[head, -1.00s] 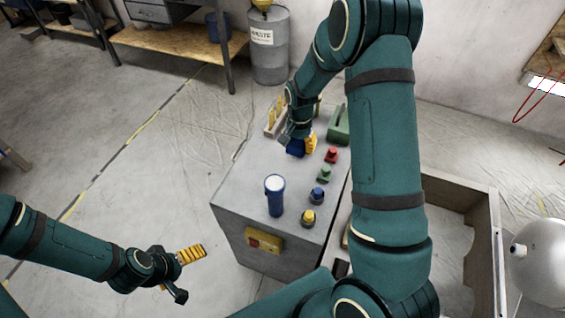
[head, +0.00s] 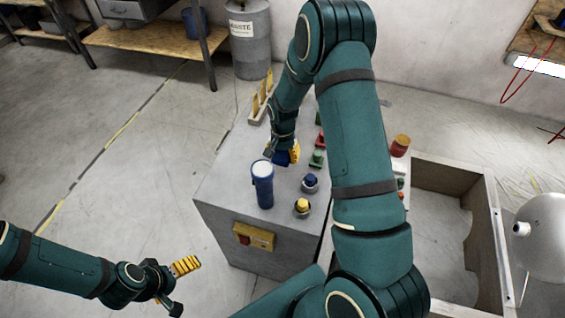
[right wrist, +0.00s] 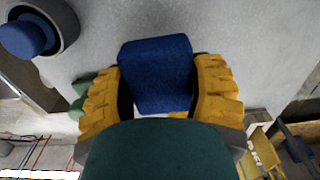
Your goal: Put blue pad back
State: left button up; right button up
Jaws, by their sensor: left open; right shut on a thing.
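My right gripper (head: 287,152) reaches down from above over the grey cabinet top (head: 228,180). It is shut on the blue pad (head: 281,159), between the cylinder and the rack. In the right wrist view the blue pad (right wrist: 157,72) sits between two yellow ridged fingers, one on each side. I cannot tell whether the pad touches the cabinet top. My left gripper (head: 180,279) is open and empty, out over the floor left of the cabinet.
A blue cylinder with a white top (head: 262,185) stands close in front of the pad. Blue (head: 310,182) and yellow (head: 302,207) knobs stand to its right, with a rack (head: 262,98) behind. An open wooden-walled bin (head: 484,222) lies right of the cabinet.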

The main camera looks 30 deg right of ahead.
aim_at(282, 161)
jog(key=shift+f+b, duration=0.35)
jog(key=shift+f, duration=1.5)
jog(key=shift+f, duration=0.15)
jog(key=o, duration=1.1)
jog(key=shift+r, duration=0.25)
notch_tip(282, 161, up, 12)
jog(key=shift+f+p, duration=0.1)
jog(key=shift+p, duration=1.1)
